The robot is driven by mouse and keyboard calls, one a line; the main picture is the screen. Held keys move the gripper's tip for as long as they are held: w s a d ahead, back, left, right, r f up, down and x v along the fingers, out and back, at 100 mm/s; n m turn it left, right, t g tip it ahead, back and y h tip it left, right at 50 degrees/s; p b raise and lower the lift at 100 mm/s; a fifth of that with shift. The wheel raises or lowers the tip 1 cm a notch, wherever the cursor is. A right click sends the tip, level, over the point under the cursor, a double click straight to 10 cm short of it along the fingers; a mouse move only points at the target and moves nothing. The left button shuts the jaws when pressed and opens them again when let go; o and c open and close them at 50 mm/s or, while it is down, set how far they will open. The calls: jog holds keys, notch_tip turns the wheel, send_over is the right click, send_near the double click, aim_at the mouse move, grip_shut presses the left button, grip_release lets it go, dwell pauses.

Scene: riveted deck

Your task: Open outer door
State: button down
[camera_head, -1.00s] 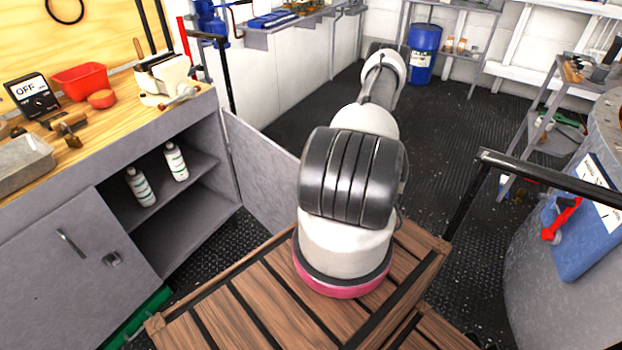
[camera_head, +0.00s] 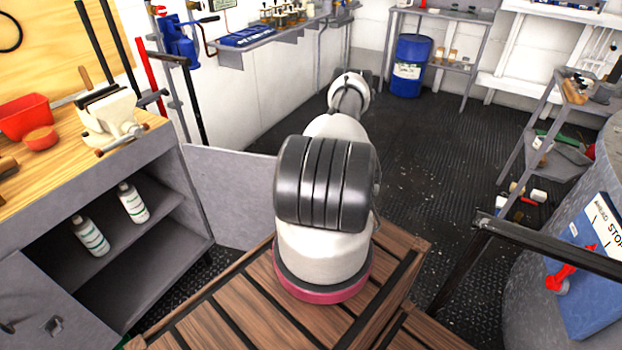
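A grey cabinet (camera_head: 195,165) stands on the left under the wooden worktop. One grey door panel (camera_head: 235,190) stands swung open at its far end, exposing shelves with two white bottles (camera_head: 132,202). Another grey door (camera_head: 30,310) is shut at the lower left, with a latch partly cut off by the frame edge. I cannot tell which panel is the outer door. My arm reaches forward over the slatted wooden surface, right of the open panel. My gripper is not visible; the arm hides whatever lies beyond it.
Dark riveted floor (camera_head: 430,170) is clear ahead, reaching a blue barrel (camera_head: 409,65). On the right are a dark rail (camera_head: 550,245), a rounded grey body and a blue panel (camera_head: 590,300) with a red handle. A shelf rack (camera_head: 550,135) stands behind them.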

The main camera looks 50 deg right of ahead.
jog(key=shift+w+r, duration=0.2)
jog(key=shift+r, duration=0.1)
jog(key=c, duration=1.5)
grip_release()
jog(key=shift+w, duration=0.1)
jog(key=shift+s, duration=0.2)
